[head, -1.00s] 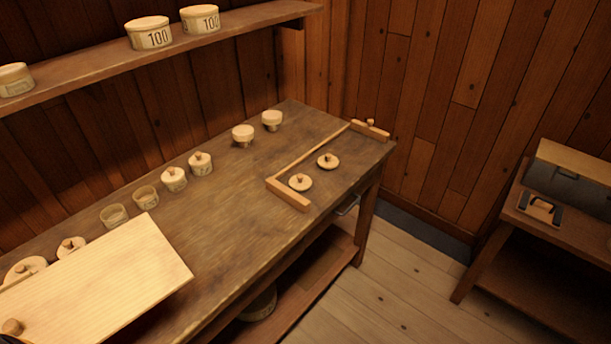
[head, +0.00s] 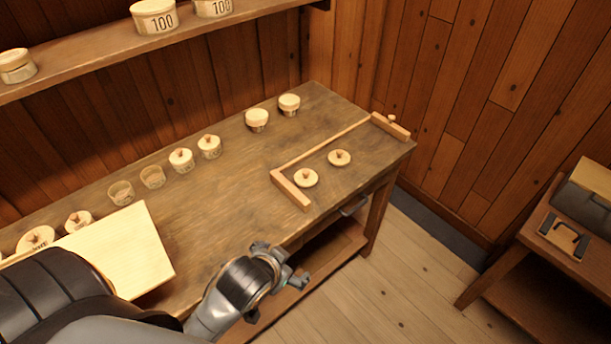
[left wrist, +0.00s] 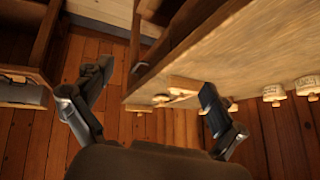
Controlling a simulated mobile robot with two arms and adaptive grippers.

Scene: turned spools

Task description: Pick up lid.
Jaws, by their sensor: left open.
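Two round pale lids with small knobs lie flat near the table's right end: one lid (head: 306,178) beside the wooden corner fence (head: 291,188), the other lid (head: 339,157) farther back and right. My left gripper (head: 284,265) is at the table's front edge, nearer the camera than both lids and apart from them. In the left wrist view the gripper (left wrist: 152,88) shows two spread fingers with nothing between them. The fence and lids are small at the table edge there and partly hidden by the right finger. My right gripper is not in view.
A wooden board (head: 125,250) covers the table's left front, with more lids (head: 36,238) behind it. Open jars (head: 120,192) and lidded jars (head: 209,146) line the back of the table (head: 230,190). A shelf (head: 200,40) overhangs behind. The table's middle is clear.

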